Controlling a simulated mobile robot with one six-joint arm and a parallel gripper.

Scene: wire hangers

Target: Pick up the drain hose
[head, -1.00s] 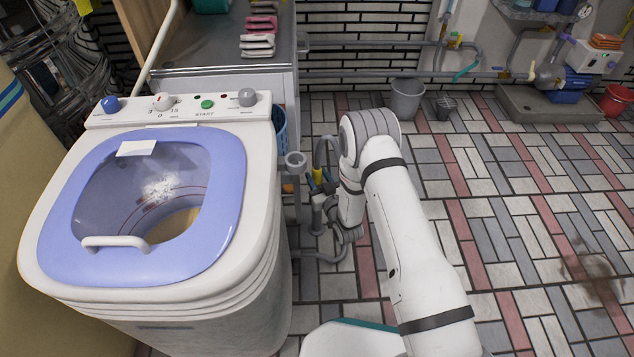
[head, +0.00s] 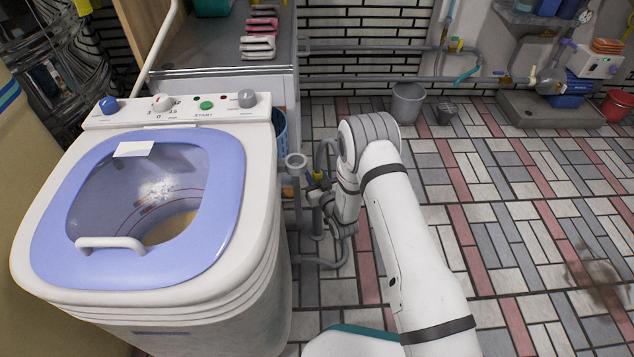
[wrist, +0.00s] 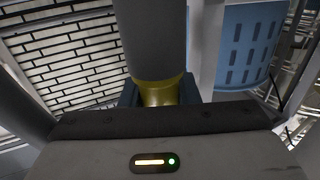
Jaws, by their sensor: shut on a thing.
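The drain hose is a thick grey tube with a yellow band. In the wrist view the hose (wrist: 152,40) runs down into my gripper (wrist: 160,92), whose dark fingers are shut on both sides of the yellow band. My wrist partly hides the grip there. I cannot see the hose's lower end.
The white washing machine (head: 250,215) with a blue lid stands close on the left. An upright grey pipe (head: 297,185) stands between it and my gripper. A blue basket (wrist: 245,45) is behind. Grey buckets (head: 407,102) stand by the wall. The tiled floor at right is mostly clear.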

